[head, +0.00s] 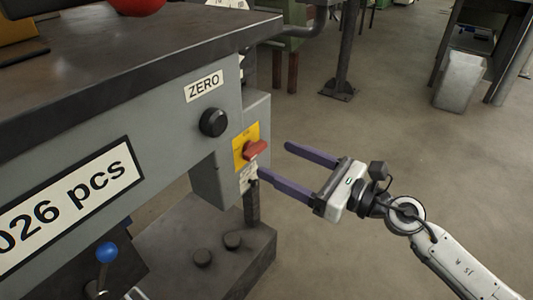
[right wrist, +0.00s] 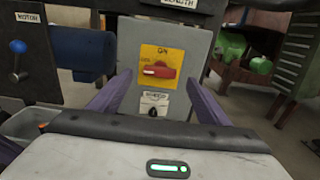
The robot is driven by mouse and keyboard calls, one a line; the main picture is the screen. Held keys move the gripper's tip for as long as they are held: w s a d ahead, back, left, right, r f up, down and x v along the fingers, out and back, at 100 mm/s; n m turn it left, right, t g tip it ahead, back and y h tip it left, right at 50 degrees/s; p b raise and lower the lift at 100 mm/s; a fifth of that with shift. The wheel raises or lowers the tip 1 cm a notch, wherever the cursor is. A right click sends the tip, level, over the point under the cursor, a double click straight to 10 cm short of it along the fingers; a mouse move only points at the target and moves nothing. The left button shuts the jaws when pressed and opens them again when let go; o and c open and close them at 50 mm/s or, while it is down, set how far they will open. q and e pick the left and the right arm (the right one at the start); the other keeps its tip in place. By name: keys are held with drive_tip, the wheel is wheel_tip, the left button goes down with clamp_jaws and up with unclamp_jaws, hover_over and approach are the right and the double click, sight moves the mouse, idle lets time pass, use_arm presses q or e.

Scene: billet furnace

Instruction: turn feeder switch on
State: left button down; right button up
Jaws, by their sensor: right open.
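The feeder switch is a red rotary knob (head: 255,149) on a yellow plate (head: 239,155), on the side of a grey box. In the right wrist view the red knob (right wrist: 160,71) lies horizontal, with a pale mark toward its left end. A label that looks like ON is above it, and a small label, seemingly OFF, is at its left. My right gripper (head: 276,160) is open and empty, in front of the switch. Its purple fingers point at the box and appear either side of the plate in the wrist view. My left gripper is not in view.
A black round knob (head: 213,122) sits under a ZERO label (head: 203,86). Below the switch is a small white label with a dark knob (right wrist: 154,111). A blue-ball lever (head: 106,253) stands at lower left.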

sight(259, 151)
drive_tip(key=x, duration=0.5)
drive_tip(key=c, duration=1.1)
